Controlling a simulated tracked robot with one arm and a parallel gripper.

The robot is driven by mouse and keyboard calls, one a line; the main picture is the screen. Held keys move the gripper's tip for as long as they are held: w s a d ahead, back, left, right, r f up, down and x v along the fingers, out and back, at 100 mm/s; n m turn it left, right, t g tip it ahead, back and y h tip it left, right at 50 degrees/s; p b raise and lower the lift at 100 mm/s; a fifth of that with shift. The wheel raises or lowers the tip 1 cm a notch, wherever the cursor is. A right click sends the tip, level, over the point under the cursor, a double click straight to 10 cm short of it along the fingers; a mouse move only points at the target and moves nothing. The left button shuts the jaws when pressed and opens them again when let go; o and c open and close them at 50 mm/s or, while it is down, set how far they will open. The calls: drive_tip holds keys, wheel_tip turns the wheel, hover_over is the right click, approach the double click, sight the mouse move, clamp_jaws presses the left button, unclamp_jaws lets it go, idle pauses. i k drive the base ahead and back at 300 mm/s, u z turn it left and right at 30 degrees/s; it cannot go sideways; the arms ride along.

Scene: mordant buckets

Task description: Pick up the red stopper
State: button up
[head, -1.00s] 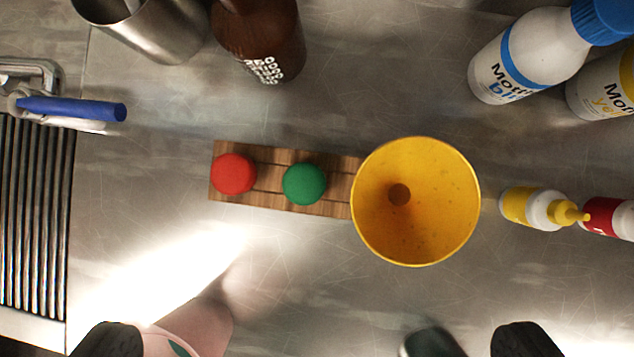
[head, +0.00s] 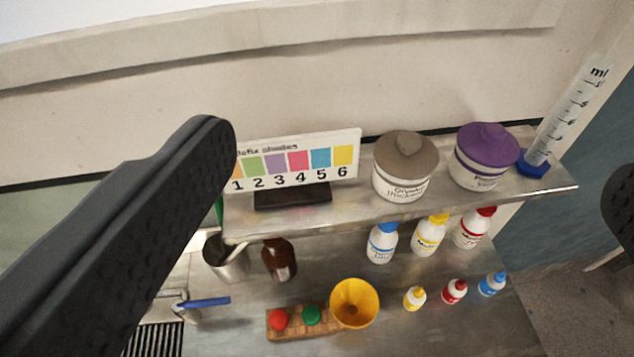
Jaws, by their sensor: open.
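The red stopper (head: 279,319) sits at the left end of a wooden rack (head: 290,335) on the steel counter, low in the head view. A green stopper (head: 312,315) is beside it on the rack, and a yellow funnel (head: 355,303) is at the rack's right end. My gripper (head: 425,165) is open, with one dark finger large at the left and the other only partly in frame at the right edge. Nothing shows between the fingers. The gripper is well away from the stopper.
A shelf above the counter's back holds a shade card (head: 300,162), a grey-lidded jar (head: 404,165), a purple-lidded jar (head: 484,156) and a measuring cylinder (head: 570,115). A brown bottle (head: 279,260) and steel jug (head: 226,258) stand behind the rack. Small bottles (head: 454,292) stand right.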

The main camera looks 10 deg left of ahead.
sight(279, 319)
drive_tip(key=z, duration=0.3)
drive_tip(key=k, duration=1.8)
drive_tip(key=u, duration=0.45)
drive_tip(key=i, duration=1)
drive_tip(key=z, duration=0.05)
